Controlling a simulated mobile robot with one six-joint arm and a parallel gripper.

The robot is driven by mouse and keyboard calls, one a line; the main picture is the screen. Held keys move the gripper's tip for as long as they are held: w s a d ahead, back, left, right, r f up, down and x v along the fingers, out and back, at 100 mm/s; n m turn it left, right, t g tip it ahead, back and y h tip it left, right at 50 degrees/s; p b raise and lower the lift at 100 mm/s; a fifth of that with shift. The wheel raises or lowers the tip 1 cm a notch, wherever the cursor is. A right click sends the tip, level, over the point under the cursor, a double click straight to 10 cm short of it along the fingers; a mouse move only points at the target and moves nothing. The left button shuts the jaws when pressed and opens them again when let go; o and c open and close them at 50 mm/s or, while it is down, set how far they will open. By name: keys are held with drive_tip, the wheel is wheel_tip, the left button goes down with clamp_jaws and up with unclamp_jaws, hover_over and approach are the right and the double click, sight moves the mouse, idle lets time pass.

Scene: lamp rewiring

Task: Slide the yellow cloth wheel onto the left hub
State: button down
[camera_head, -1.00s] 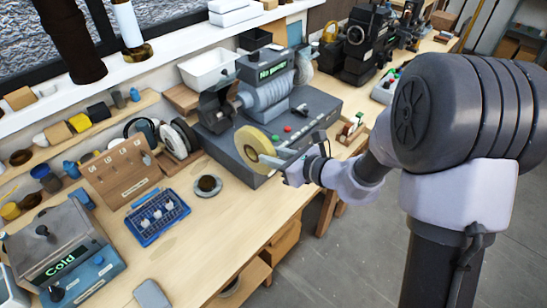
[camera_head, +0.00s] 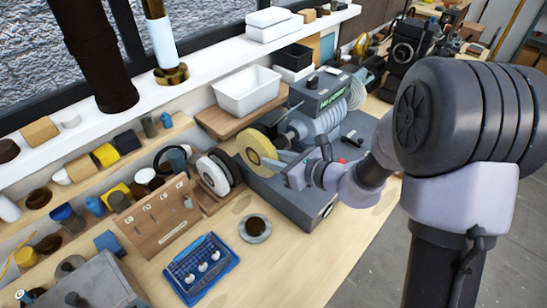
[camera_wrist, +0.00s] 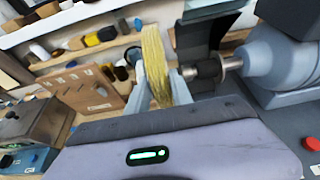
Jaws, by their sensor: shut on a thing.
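In the wrist view the wheel (camera_wrist: 155,62) stands edge-on between the two fingers of my gripper (camera_wrist: 162,85). The left hub (camera_wrist: 205,70) is a dark collar on a metal shaft, just right of the wheel. The wheel looks beside the hub, not around it; whether they touch cannot be told. In the head view the hub is mostly hidden behind the wheel and machine parts.
A white bin (camera_head: 247,92) stands behind the machine. The bench front near the cup is clear.

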drive_tip(key=shift+d+f, duration=0.2)
drive_tip(key=shift+f, duration=0.25)
drive_tip(key=shift+w+f+b, duration=0.15)
drive_tip(key=shift+f+b, duration=0.55)
drive_tip(key=shift+f, duration=0.05)
drive_tip(key=shift+w+d, duration=0.15)
drive_tip(key=shift+w, duration=0.1)
drive_tip(key=shift+d+r, duration=0.1)
drive_tip(key=shift+s, duration=0.1)
drive_tip(key=shift+w+d, duration=0.35)
drive_tip(key=shift+w, duration=0.2)
